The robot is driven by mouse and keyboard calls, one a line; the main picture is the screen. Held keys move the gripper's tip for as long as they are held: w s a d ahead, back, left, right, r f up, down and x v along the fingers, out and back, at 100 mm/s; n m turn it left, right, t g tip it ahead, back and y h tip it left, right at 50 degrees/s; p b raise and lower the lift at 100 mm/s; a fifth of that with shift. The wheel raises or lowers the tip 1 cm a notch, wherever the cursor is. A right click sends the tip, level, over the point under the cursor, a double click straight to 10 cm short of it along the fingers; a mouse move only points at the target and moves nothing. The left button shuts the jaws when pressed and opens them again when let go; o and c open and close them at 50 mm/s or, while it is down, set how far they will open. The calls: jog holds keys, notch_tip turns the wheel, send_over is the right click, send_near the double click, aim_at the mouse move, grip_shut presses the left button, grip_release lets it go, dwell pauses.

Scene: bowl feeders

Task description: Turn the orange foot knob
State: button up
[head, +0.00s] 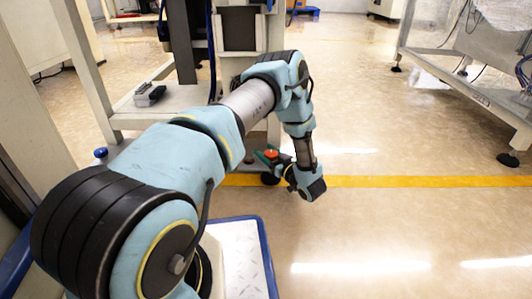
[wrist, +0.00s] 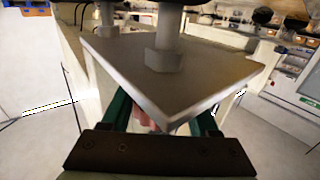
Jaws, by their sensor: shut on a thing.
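The orange foot knob (head: 271,154) shows low by the machine frame's leg in the head view, with a green finger of my gripper (head: 268,158) against it. In the wrist view my gripper (wrist: 162,118) has its green fingers reaching under a grey metal plate (wrist: 190,85). A reddish part of the knob (wrist: 145,118) shows between the fingers. My gripper is shut on the knob. The plate's near corner hides the fingertips and most of the knob.
The machine frame's pale beam (head: 140,117) and leg stand close beside my gripper. Two bolts with nuts (wrist: 163,60) rise from the plate. A yellow floor line (head: 420,182) runs right across open floor. Another frame (head: 470,85) stands at far right.

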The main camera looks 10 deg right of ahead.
aim_at(277, 152)
jog(key=shift+r+h+p, duration=0.1)
jog(key=shift+h+p, duration=0.2)
jog(key=shift+p, duration=0.1)
